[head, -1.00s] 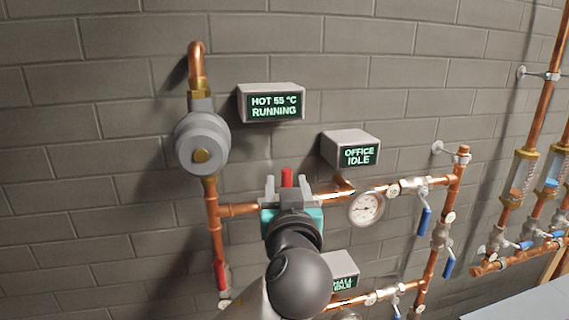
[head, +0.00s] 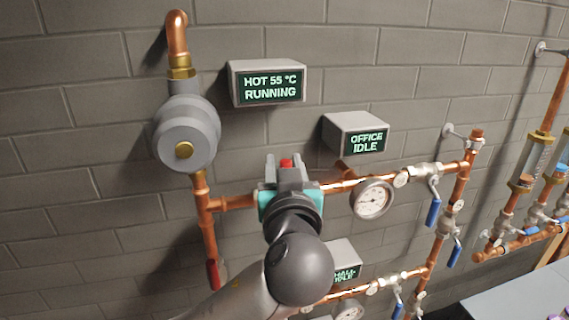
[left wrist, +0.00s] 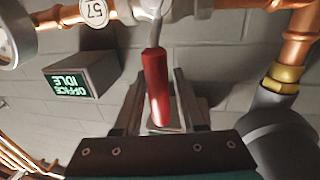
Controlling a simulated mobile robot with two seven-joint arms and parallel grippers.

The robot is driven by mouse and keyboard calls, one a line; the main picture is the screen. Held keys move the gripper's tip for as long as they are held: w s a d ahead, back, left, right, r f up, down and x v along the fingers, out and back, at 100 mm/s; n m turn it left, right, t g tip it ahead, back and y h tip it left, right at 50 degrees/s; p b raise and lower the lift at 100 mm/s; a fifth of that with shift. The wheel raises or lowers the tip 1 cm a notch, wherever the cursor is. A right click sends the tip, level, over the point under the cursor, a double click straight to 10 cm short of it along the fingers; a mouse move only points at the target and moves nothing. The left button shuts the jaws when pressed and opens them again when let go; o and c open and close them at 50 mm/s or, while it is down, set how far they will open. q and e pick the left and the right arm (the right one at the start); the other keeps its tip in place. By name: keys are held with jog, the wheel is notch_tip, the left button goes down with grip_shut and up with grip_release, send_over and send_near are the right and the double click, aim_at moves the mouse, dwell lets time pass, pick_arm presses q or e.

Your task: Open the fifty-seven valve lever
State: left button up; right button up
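The red valve lever (left wrist: 155,85) hangs from a metal valve on the copper pipe beside the round tag marked 57 (left wrist: 94,11) in the left wrist view, which is upside down. My left gripper (left wrist: 158,78) has one finger on each side of the lever. It looks open, with the lever between the fingers and not clearly pinched. In the head view only the red tip of the lever (head: 287,163) shows between the fingers of my left gripper (head: 285,170); the valve body is hidden behind the gripper. My right gripper is not in view.
The OFFICE IDLE display (head: 357,134) and a pressure gauge (head: 373,199) are right of the gripper. A grey pump (head: 186,134) is at left. Another red lever (head: 212,273) hangs lower left. Blue levers (head: 433,205) hang at right. A brick wall is behind.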

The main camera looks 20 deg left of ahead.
pick_arm(q)
grip_shut()
dwell(1.1)
